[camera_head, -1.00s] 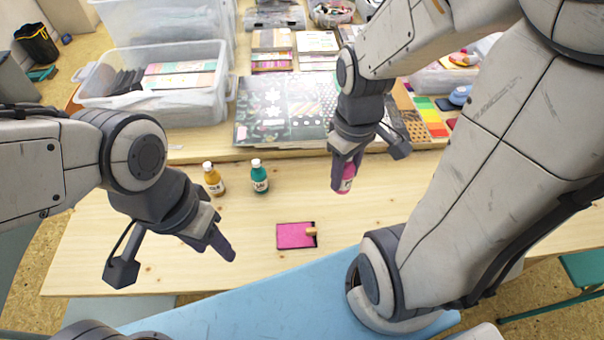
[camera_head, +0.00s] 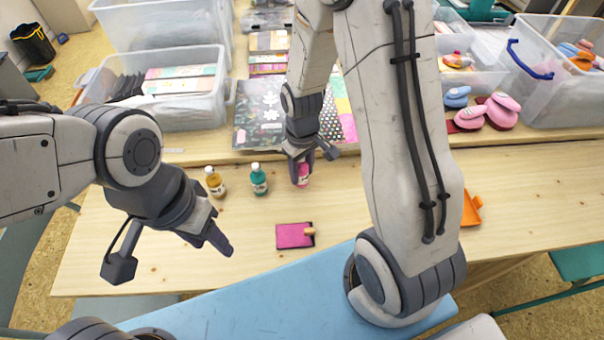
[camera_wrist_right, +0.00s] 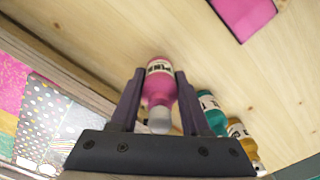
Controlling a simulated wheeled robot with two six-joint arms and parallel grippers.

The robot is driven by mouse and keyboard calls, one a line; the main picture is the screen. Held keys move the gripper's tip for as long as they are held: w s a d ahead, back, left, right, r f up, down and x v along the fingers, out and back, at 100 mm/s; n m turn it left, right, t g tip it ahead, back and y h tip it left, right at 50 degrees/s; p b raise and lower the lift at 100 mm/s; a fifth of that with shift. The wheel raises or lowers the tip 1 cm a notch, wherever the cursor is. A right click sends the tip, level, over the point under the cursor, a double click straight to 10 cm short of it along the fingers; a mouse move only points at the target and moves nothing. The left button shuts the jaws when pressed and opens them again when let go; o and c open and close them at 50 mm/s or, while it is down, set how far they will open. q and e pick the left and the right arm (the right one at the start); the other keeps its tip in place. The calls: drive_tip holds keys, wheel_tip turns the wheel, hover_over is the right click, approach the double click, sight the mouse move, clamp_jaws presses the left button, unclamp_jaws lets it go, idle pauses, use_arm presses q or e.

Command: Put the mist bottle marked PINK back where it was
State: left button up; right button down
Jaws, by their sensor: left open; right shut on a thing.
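The pink bottle (camera_head: 303,175) is in my right gripper (camera_head: 302,165), just right of the teal bottle in the head view. In the right wrist view the pink bottle (camera_wrist_right: 160,84) sits between the two fingers of my right gripper (camera_wrist_right: 160,90), its pale cap toward the palm. Part of its label shows. I cannot tell whether its base touches the table. The teal bottle (camera_head: 259,180) and the amber bottle (camera_head: 214,182) stand upright in a row to its left. My left gripper (camera_head: 175,255) is open and empty over the table's left part.
A pink inkpad (camera_head: 290,236) with a small wooden piece at its right edge lies in front of the bottles. Patterned paper sheets (camera_head: 258,110) and a clear bin (camera_head: 190,112) are on the raised shelf behind. An orange item (camera_head: 472,208) lies right of my right arm.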

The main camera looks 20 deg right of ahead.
drive_tip(key=shift+f, duration=0.9)
drive_tip(key=shift+f, duration=0.15)
drive_tip(key=shift+c, duration=1.9)
unclamp_jaws()
